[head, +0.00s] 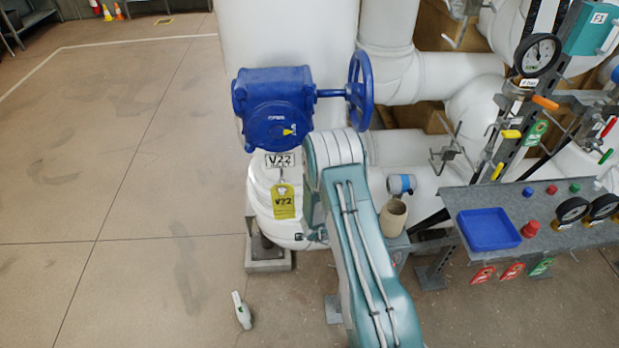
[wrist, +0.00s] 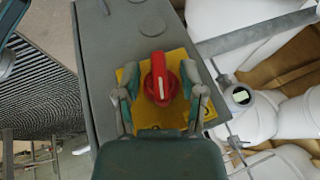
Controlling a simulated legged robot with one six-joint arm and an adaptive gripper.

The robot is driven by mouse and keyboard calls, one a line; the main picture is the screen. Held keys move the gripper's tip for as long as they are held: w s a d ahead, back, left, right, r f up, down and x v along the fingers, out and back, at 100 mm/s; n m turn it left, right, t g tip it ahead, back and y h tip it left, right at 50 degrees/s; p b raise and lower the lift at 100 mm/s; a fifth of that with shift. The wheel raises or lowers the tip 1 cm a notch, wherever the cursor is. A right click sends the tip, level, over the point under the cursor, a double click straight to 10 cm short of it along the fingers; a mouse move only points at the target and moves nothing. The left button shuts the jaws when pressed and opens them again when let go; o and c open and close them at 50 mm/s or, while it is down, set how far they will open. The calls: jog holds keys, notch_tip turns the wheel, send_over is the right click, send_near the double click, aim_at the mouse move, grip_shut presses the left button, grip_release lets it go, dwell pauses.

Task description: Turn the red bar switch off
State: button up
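The red bar switch (wrist: 160,79) sits on a yellow square plate (wrist: 160,116) on a grey panel in the wrist view. Its bar, marked with a white line, stands nearly upright in the picture. My gripper (wrist: 159,88) is open, with one finger to the left of the switch and one to the right. Gaps show between the fingers and the red knob, so it is not gripped. How far the fingertips are from the panel I cannot tell. In the head view I see neither the switch nor my gripper; only my arm shows.
The grey panel (wrist: 110,40) has white pipes to its right in the wrist view. In the head view, a blue valve with a handwheel (head: 360,90) stands by my arm. A bench with a blue tray (head: 488,229) is at right. The left floor is mostly clear.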

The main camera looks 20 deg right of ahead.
jog(key=shift+t, duration=0.7)
